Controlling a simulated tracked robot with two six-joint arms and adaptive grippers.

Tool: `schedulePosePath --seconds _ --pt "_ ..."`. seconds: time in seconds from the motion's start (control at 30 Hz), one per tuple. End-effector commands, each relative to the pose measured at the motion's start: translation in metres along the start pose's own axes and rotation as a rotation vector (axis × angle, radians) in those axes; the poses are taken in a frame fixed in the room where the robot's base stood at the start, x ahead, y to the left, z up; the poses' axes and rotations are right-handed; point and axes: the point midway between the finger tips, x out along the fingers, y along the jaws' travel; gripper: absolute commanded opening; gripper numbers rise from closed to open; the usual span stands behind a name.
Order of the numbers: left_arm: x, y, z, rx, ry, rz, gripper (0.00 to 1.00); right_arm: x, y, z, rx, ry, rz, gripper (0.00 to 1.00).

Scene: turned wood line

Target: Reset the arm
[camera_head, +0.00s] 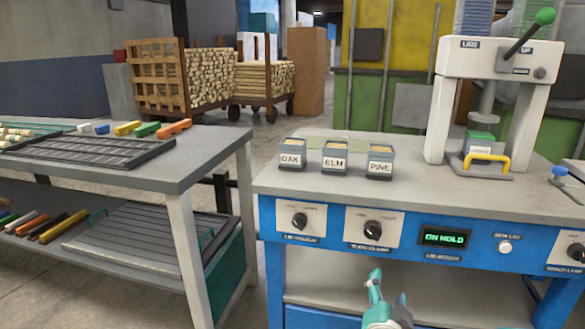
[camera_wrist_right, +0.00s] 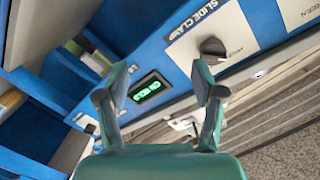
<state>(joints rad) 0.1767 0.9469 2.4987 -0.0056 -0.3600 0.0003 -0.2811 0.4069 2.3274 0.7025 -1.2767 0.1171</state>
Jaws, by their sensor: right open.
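My right gripper (camera_head: 388,291) is low at the bottom edge of the head view, in front of the blue bench's front. Its fingers are apart with nothing between them. In the right wrist view the open gripper (camera_wrist_right: 160,84) faces the blue panel, with the green display (camera_wrist_right: 150,88) between its fingers and the slide clamp knob (camera_wrist_right: 213,50) near the right finger. It is not clear whether a finger touches the panel. The white press (camera_head: 500,62) stands on the bench with its green-knobbed lever (camera_head: 527,38) slanting up to the right. My left gripper is out of view.
Three bins marked OAK (camera_head: 291,157), ELM (camera_head: 334,159) and PINE (camera_head: 380,164) stand on the blue bench (camera_head: 440,195). The display (camera_head: 444,239) reads ON HOLD. A grey table (camera_head: 205,150) with coloured sticks stands left. Wood carts (camera_head: 160,75) are behind.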

Motion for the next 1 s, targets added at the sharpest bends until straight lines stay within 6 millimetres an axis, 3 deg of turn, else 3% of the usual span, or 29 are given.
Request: schedulePosePath --seconds 0.03,0.13,0.27,0.4,0.5,0.6,0.77,0.87,1.0 --pt "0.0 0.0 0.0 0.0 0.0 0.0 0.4 0.009 0.033 0.018 -0.041 -0.03 0.057 0.68" --pt "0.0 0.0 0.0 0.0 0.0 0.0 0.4 0.017 0.09 0.063 -0.122 -0.147 0.135 0.68" --pt "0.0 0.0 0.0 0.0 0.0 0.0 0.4 0.004 0.159 0.134 -0.212 -0.387 0.206 0.68" --pt "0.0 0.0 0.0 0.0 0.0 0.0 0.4 -0.041 0.222 0.208 -0.28 -0.698 0.254 0.68" --pt "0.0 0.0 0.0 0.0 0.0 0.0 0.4 -0.083 0.249 0.248 -0.313 -0.913 0.258 0.68" --pt "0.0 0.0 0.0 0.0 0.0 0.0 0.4 -0.126 0.264 0.277 -0.341 -1.105 0.242 0.68" --pt "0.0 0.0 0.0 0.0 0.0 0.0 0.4 -0.193 0.269 0.303 -0.405 -1.391 0.165 0.68" --pt "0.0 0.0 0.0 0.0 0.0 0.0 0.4 -0.227 0.269 0.305 -0.455 -1.548 0.111 0.68" --pt "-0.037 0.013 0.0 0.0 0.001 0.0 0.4 -0.232 0.245 0.275 -0.459 -1.558 0.113 0.68"
